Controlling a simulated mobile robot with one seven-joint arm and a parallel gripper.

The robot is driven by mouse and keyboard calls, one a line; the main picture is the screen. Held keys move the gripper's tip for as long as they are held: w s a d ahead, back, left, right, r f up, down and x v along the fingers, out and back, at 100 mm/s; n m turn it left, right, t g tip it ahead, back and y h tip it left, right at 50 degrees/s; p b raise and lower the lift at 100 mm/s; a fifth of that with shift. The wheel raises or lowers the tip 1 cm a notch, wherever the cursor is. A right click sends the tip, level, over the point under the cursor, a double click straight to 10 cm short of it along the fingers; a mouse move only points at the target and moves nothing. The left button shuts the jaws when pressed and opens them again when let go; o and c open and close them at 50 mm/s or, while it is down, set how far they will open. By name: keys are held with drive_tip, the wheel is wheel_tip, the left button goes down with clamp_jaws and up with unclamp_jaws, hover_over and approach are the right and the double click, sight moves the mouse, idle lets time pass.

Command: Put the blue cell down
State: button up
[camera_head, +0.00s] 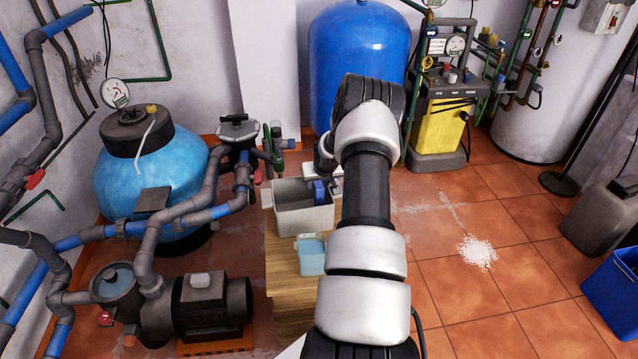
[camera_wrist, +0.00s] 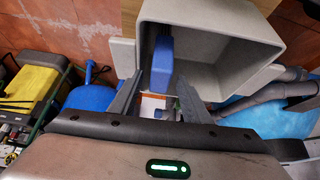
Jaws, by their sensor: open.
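The blue cell (camera_wrist: 163,62) stands against the inner left wall of a grey bin in the wrist view. In the head view the blue cell (camera_head: 319,190) shows at the bin's right end, partly hidden by my arm. My gripper (camera_wrist: 159,78) is open, with one finger on each side of the cell's near end; I cannot tell whether either touches it. The grey bin (camera_head: 303,221) stands on a wooden table (camera_head: 283,285). In the wrist view the bin (camera_wrist: 225,100) opens toward me.
A small light-blue tub (camera_head: 311,256) stands on the table in front of the bin. A blue tank with pipes (camera_head: 150,180) is on the left. A yellow unit (camera_head: 437,128) stands behind right. White powder (camera_head: 477,251) lies on the tiled floor, and a blue crate (camera_head: 610,290) is far right.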

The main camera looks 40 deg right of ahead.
drive_tip(key=p+v, duration=0.2)
drive_tip(key=v, duration=1)
drive_tip(key=shift+w+a, duration=0.1)
idle(1.0)
